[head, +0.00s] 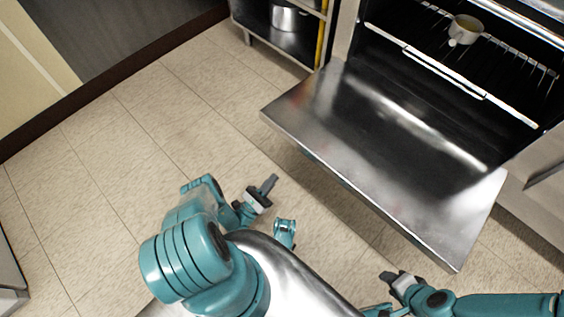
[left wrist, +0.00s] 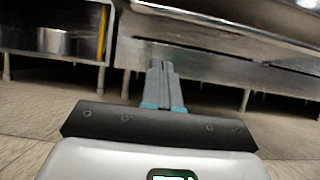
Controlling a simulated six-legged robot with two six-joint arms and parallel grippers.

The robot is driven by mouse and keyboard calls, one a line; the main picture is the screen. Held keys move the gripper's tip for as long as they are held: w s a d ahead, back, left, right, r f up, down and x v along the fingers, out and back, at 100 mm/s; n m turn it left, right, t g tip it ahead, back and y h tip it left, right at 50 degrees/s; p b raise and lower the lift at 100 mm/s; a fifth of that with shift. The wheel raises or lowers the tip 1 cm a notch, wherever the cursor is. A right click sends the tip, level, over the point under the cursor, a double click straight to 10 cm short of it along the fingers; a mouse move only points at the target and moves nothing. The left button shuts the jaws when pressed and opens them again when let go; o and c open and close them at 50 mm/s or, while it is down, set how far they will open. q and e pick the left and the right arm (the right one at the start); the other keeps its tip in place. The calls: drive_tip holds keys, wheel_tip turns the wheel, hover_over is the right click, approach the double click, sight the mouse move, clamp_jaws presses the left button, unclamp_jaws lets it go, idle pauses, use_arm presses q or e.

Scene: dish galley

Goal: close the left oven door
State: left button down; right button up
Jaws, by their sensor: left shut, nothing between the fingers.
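The oven door (head: 385,150) is a steel panel folded down open in front of the dark oven, lying roughly level. In the left wrist view, a steel surface that may be the door's underside or edge (left wrist: 215,30) shows above the fingers. My left gripper (head: 269,184) is shut and empty, left of the door and in front of its near edge, apart from it. Its fingers also show in the left wrist view (left wrist: 162,80). My right gripper (head: 396,279) is below the door's near edge in the picture; its finger gap is too small to judge.
A shelf unit (head: 272,40) with a steel pot (head: 289,18) stands left of the oven. The tiled floor (head: 130,150) to the left is clear.

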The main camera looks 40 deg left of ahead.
use_arm(q)
drive_tip(key=w+r, duration=0.8)
drive_tip(key=shift+w+d+p, duration=0.2)
drive_tip(key=shift+w+p, duration=0.15)
drive_tip(key=shift+p, duration=0.05)
use_arm(e)
drive_tip(key=shift+s+r, duration=0.35)
drive_tip(key=shift+s, duration=0.05)
use_arm(q)
drive_tip(key=shift+r, duration=0.15)
use_arm(e)
drive_tip(key=shift+r, duration=0.1)
